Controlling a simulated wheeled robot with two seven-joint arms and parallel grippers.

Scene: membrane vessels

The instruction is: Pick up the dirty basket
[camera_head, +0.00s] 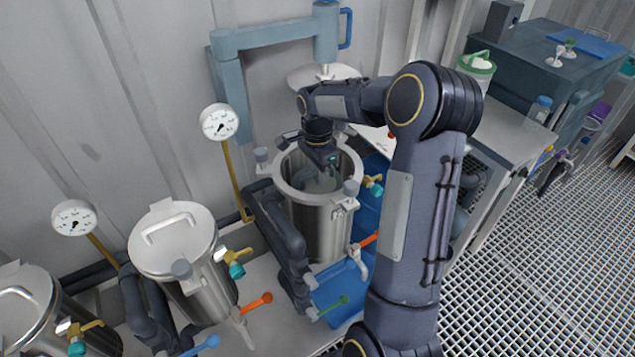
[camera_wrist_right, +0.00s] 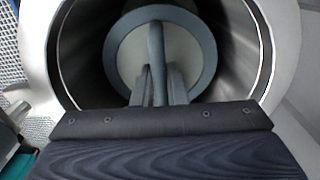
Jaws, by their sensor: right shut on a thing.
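The basket is down inside the open steel vessel (camera_head: 318,230), at the centre of the head view. In the right wrist view the basket (camera_wrist_right: 203,55) shows as a blue-grey ring around a pale disc, with an upright grey bar across its middle. My right gripper (camera_head: 322,172) reaches down into the vessel mouth from above. In the right wrist view its fingers (camera_wrist_right: 160,85) are shut on the bar, one on each side. The basket's lower part is hidden by the vessel wall. How dirty it is cannot be told. My left gripper is not in view.
The vessel's lid (camera_head: 322,76) hangs from a blue-grey swing arm (camera_head: 270,36) behind the mouth. Clamp knobs (camera_head: 351,188) stand around the rim. A closed vessel (camera_head: 172,240) is at the left. A white bucket (camera_head: 476,68) stands on the bench at the right.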

